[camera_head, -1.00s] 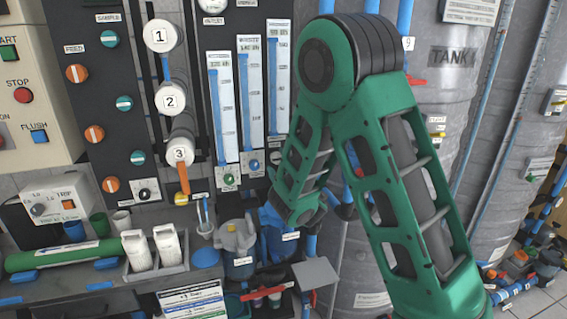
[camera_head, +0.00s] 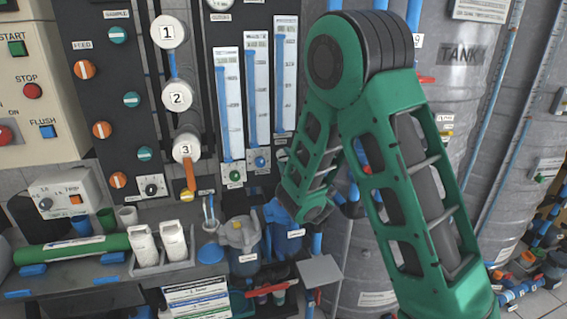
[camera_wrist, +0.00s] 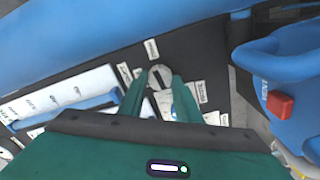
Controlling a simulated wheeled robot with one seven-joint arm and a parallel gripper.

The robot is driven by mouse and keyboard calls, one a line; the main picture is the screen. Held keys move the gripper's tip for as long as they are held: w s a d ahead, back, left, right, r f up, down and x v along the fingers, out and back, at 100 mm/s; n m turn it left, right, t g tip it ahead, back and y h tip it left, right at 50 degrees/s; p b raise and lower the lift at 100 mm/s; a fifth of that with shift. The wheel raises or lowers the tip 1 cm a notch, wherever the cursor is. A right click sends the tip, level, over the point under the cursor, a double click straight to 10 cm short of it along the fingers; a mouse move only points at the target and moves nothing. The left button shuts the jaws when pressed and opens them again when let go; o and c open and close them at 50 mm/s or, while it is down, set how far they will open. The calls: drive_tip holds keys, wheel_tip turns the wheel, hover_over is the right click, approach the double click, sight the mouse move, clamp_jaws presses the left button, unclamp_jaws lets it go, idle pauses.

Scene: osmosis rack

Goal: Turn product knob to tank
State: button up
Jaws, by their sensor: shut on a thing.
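In the wrist view, a round pale grey knob (camera_wrist: 160,77) sits on a dark panel with several white labels around it. The labels are too small to read. My gripper (camera_wrist: 159,82) has its two green fingers on either side of this knob and is shut on it. In the head view, my green arm reaches toward the lower right of the black flow-meter panel (camera_head: 203,130) and hides the gripper. A small pale knob edge (camera_head: 282,155) shows beside the arm there. Which way the gripped knob points cannot be told.
A green knob (camera_head: 234,176) and a blue knob (camera_head: 260,162) sit below the flow meters. In the wrist view, a blue pipe (camera_wrist: 110,35) runs close by, and a blue body with a red block (camera_wrist: 280,104) is at right. Grey tanks (camera_head: 465,110) stand right of my arm.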

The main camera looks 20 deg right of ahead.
drive_tip(key=n, duration=1.3)
drive_tip(key=shift+f, duration=0.1)
drive_tip(key=shift+n, duration=1.7)
drive_tip(key=shift+s+d+f, duration=0.1)
drive_tip(key=o, duration=1)
drive_tip(key=shift+o, duration=0.3)
